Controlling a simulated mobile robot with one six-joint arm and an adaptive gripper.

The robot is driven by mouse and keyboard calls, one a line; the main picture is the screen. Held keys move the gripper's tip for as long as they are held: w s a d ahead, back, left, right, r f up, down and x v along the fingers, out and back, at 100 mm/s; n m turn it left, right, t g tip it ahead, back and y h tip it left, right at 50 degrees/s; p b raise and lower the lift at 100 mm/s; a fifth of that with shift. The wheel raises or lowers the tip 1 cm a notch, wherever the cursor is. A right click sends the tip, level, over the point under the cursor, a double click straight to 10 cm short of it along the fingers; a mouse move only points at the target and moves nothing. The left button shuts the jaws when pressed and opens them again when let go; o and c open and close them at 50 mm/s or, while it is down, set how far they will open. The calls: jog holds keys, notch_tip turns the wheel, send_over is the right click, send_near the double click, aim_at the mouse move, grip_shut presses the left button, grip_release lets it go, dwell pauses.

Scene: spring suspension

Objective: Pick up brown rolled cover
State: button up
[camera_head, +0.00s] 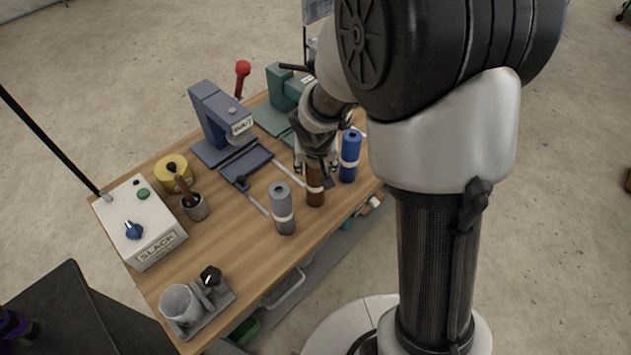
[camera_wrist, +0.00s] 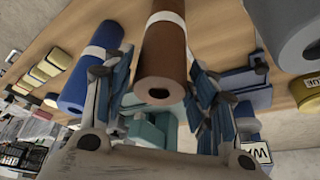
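The brown rolled cover (camera_head: 315,192) stands upright near the table's right front edge, with a white band around it. My gripper (camera_head: 316,168) is over its upper part in the head view and hides its top. In the wrist view the brown roll (camera_wrist: 165,50) lies between the two fingers of my gripper (camera_wrist: 160,85), its round end with a dark hole facing the camera. The fingers are spread on either side, with narrow gaps to the roll, and look open.
A grey roll (camera_head: 282,210) stands left of the brown one and a blue roll (camera_head: 349,158) right of it, both close. A blue press (camera_head: 220,118), a yellow tape roll (camera_head: 174,173), a white control box (camera_head: 138,222) and a grey cup tray (camera_head: 196,308) occupy the wooden table (camera_head: 232,255).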

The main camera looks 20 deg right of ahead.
jog(key=c, duration=1.1)
